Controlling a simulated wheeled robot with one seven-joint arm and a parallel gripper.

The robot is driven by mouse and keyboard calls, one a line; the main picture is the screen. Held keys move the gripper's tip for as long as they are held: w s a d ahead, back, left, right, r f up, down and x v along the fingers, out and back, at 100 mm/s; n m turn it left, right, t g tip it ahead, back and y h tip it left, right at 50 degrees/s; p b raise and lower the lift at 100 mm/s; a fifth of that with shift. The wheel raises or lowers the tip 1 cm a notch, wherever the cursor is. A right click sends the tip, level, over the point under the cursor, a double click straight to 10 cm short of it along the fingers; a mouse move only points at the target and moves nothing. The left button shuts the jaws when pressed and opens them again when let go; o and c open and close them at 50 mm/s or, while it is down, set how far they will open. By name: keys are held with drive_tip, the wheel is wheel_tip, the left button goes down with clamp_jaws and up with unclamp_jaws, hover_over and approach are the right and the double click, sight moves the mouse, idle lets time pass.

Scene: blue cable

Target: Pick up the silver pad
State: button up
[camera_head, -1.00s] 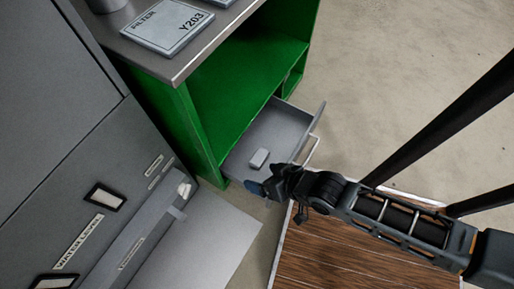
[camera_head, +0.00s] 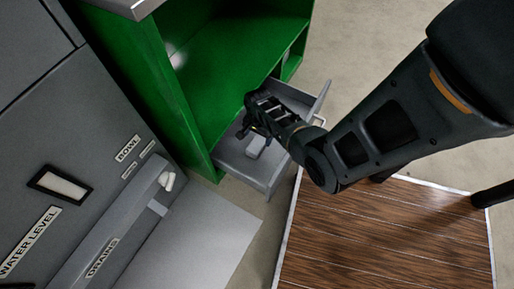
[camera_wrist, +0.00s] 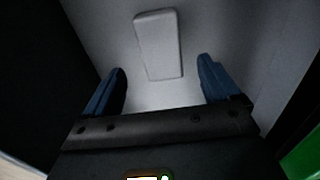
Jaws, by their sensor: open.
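The silver pad (camera_wrist: 159,45) is a small pale grey block with rounded corners. It lies on the floor of the open grey drawer (camera_head: 236,155). In the head view the pad (camera_head: 256,146) is partly hidden by my arm. My gripper (camera_wrist: 160,90) is open and empty, with its blue fingertips to either side of the pad's near end in the wrist view. The pad lies beyond the fingertips and apart from them. In the head view my gripper (camera_head: 252,116) is over the drawer, and its fingertips are hard to make out.
The drawer is pulled out of a green cabinet (camera_head: 180,105) with a metal top. A grey machine (camera_head: 75,170) with labels stands at the left. A wooden platform (camera_head: 380,240) lies in front.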

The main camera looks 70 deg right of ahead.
sight(257, 143)
wheel_tip(257, 143, down, 8)
drive_tip(key=b, duration=0.4)
drive_tip(key=shift+w+a+r+b, duration=0.1)
drive_tip(key=shift+a+r+b, duration=0.1)
drive_tip(key=shift+b, duration=0.2)
drive_tip(key=shift+r, duration=0.1)
drive_tip(key=shift+c, duration=0.4)
drive_tip(key=c, duration=1.1)
drive_tip(key=shift+r+p, duration=0.55)
wheel_tip(257, 143, up, 4)
drive_tip(key=p, duration=0.2)
drive_tip(key=shift+p, duration=0.4)
drive_tip(key=s+d+r+p, duration=0.1)
drive_tip(key=s+d+r, duration=0.1)
drive_tip(key=d, duration=0.1)
drive_tip(key=s+d+r, duration=0.2)
drive_tip(key=d, duration=0.1)
drive_tip(key=s+d+r+p, duration=0.1)
drive_tip(key=s+d+r, duration=0.1)
drive_tip(key=d, duration=0.2)
drive_tip(key=shift+d+p, duration=0.1)
drive_tip(key=shift+p, duration=0.25)
